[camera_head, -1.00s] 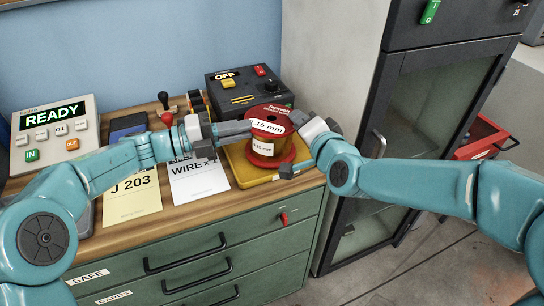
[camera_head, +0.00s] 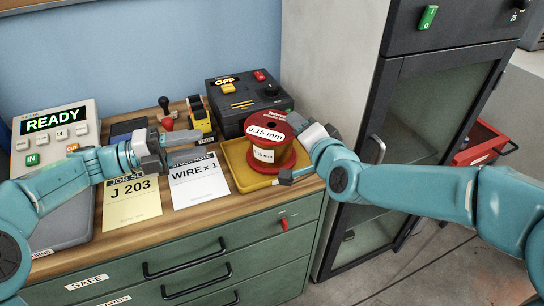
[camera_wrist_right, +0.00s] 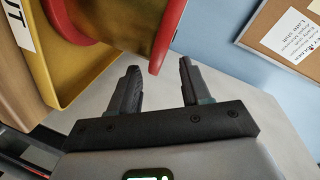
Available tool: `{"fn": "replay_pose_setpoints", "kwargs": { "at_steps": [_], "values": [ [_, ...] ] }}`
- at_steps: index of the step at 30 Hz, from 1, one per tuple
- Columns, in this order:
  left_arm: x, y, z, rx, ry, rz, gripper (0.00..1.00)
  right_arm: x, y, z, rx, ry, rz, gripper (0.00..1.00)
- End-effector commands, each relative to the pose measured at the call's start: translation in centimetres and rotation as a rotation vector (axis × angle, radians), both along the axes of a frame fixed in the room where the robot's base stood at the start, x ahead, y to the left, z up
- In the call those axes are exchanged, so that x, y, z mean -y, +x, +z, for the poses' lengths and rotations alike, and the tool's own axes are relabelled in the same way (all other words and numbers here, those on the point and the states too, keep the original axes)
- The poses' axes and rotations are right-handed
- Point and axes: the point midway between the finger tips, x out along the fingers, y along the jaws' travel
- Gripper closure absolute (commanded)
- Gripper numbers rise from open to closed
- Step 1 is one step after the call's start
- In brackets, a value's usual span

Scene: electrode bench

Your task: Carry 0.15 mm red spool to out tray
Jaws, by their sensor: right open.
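The red spool (camera_head: 268,140), with copper-coloured wire and 0.15 mm labels, stands upright in the yellow tray (camera_head: 238,172). In the right wrist view, its red flange (camera_wrist_right: 166,35) shows above the jaws, beside the tray's yellow wall (camera_wrist_right: 30,80), and a label ending in "UT" is partly cut off. My right gripper (camera_head: 292,150) is at the spool's right side.
A black control box (camera_head: 245,98) reading OFF stands behind the tray. A yellow-black device (camera_head: 198,118) and a stamp (camera_head: 165,112) are to its left. Cards (camera_head: 132,200) lie in front. A tall cabinet (camera_head: 350,110) stands close at the right. A READY console (camera_head: 55,130) is far left.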

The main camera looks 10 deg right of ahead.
Motion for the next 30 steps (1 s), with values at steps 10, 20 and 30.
{"fn": "replay_pose_setpoints", "kwargs": {
  "at_steps": [10, 20, 30],
  "values": [
    [-1.7, -0.3, 0.0, 0.001, 0.0, -0.001, 0.64, 0.5, -2.4, 0.6, 0.003, 0.0, -0.001, 0.53],
    [-1.7, -0.3, 0.0, 0.001, 0.0, 0.0, 0.64, 1.9, -9.5, 2.1, 0.004, 0.001, 0.0, 0.53],
    [-1.6, -0.3, 0.0, 0.001, 0.0, 0.0, 0.64, 2.3, -11.6, 2.4, 0.001, 0.0, -0.001, 0.53]
  ]
}}
